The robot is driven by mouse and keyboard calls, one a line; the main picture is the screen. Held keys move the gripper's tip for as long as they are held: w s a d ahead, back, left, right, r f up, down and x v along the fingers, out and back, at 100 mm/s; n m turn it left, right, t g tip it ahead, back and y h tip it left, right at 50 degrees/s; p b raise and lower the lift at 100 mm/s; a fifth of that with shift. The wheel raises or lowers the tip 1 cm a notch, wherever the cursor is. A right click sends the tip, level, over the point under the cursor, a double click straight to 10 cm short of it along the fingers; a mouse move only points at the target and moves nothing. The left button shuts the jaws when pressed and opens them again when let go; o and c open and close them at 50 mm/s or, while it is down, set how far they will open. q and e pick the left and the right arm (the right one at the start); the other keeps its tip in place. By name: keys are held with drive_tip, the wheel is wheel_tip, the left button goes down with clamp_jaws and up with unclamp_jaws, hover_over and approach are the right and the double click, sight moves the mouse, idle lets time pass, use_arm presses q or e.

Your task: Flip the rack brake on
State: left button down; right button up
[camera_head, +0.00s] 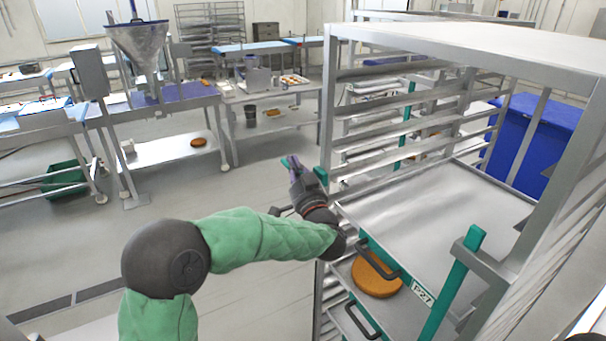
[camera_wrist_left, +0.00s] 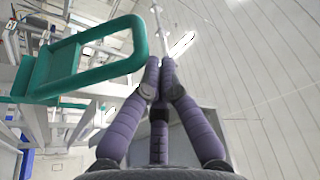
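A tall metal rack (camera_head: 400,32) fills the right of the head view, with a teal upright bar (camera_head: 455,285) at its near side. My left gripper (camera_head: 291,166) is at the rack's left side, with a small teal part seen beside its fingers. In the left wrist view a teal loop-shaped handle (camera_wrist_left: 135,45) is left of and beyond the gripper's purple fingers (camera_wrist_left: 160,68). The fingertips are together with nothing seen between them, apart from the loop in the picture. I cannot tell for sure which teal part is the brake. My right gripper is not in view.
The rack holds a bare metal tray (camera_head: 430,215) and a brown round (camera_head: 376,277) below it. A label (camera_head: 422,293) and black handles (camera_head: 362,322) are at its near side. A blue bin (camera_head: 530,140) stands behind. Floor (camera_head: 200,190) left of the rack is clear.

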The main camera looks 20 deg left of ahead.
use_arm(q)
wheel_tip(320, 180, down, 6)
drive_tip(key=s+a+n+g+y+b, duration=0.2)
drive_tip(key=n+b, duration=0.6)
drive_tip(key=b, duration=0.2)
drive_tip(key=shift+s+r+n+y, duration=0.15)
drive_tip(key=shift+s+n+y, duration=0.15)
drive_tip(key=shift+s+y, duration=0.1)
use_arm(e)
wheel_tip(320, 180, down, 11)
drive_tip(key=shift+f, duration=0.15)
